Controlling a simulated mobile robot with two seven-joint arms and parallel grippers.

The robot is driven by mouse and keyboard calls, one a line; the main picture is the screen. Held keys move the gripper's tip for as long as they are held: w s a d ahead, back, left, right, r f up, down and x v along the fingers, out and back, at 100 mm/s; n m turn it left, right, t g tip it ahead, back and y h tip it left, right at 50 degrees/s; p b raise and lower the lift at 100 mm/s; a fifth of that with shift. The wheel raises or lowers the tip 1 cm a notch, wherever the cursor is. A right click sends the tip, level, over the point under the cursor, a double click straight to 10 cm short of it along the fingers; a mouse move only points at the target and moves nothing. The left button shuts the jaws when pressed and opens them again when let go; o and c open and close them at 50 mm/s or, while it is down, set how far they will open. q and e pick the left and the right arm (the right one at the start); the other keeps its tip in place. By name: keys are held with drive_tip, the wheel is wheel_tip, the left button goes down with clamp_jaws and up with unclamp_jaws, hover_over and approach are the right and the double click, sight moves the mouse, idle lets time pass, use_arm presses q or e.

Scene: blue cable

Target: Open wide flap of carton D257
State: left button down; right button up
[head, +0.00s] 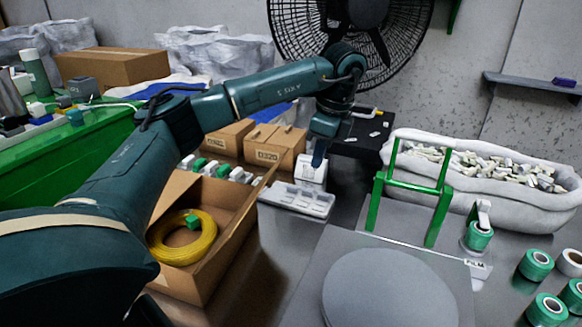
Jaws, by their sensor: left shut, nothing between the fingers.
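An open brown carton (187,287) stands on the table at the lower left, partly hidden behind my left arm. A coil of yellow cable (181,250) with a green tie lies inside it. A long flap (245,212) rises along its right side, tilted outward. I see no D257 label on it; its left side is hidden by my arm. My left gripper (319,160) points down, shut and empty, right of and beyond the flap, apart from it, near a small white box (310,172). My right gripper is not in view.
Two closed cartons stand behind, one marked D320 (270,153). A white tray (297,197) lies right of the flap. A green-handled frame (435,220), a grey round plate (376,288), tape rolls (537,264) and a filled white sack (500,200) occupy the right.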

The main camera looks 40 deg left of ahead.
use_arm(q)
drive_tip(key=s+a+f, duration=0.3)
drive_tip(key=a+f, duration=0.3)
drive_tip(key=f, duration=0.1)
drive_tip(key=shift+s+a+n+g+y+b, duration=0.3)
drive_tip(key=shift+s+a+y+b, duration=0.05)
drive_tip(key=shift+a+y+b, duration=0.05)
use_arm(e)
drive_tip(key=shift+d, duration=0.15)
